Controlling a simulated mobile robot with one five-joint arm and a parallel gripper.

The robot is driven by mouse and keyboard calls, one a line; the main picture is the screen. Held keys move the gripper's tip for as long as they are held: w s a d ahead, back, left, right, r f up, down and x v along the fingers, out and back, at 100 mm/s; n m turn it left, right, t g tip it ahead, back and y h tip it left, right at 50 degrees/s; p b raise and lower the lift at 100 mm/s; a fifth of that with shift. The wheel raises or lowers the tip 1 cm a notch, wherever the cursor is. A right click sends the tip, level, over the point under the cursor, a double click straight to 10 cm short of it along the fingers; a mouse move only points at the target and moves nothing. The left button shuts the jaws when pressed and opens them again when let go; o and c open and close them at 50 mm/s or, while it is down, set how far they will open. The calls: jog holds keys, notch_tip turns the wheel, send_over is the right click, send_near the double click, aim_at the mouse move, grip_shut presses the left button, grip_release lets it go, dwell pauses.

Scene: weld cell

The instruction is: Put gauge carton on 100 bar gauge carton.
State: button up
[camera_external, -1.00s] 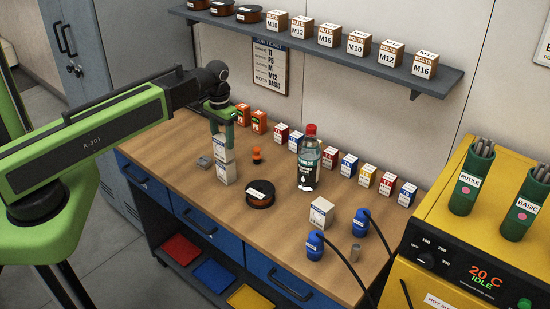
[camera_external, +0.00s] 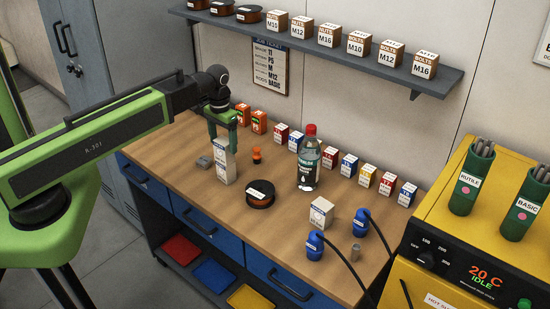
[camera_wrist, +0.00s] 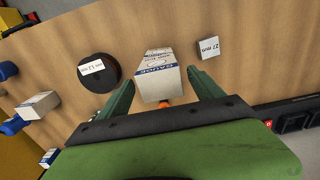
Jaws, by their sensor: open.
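A white gauge carton (camera_external: 221,154) with blue marks stands on top of another white carton (camera_external: 227,175), the two making one upright stack on the bench. The lower one's lettering is too small to read, so I cannot tell its bar value. My gripper (camera_external: 222,142) is open at the top of the stack, a finger on either side. In the wrist view the upper carton (camera_wrist: 157,75) shows its GAUGE label between my open fingers (camera_wrist: 161,80), with a gap at each side. The lower carton is mostly hidden there.
A dark spool (camera_external: 260,194) lies right of the stack, and a small grey block (camera_external: 204,162) lies to its left. An orange item (camera_external: 257,155) stands behind. A bottle (camera_external: 308,160), another white carton (camera_external: 321,212) and blue cabled items (camera_external: 315,245) stand farther right.

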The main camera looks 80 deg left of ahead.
notch_tip(320, 180, up, 12)
jog(key=p, duration=1.1)
jog(key=shift+p, duration=0.4)
jog(key=w+d+m, duration=0.2)
jog(key=d+m, duration=0.1)
jog(key=d, duration=1)
jog(key=w+d+m, duration=0.3)
jog(key=d, duration=1.1)
jog(key=w+d+m, duration=0.3)
jog(key=d, duration=1)
jog(key=shift+w+d, duration=0.2)
jog(key=shift+w, duration=0.05)
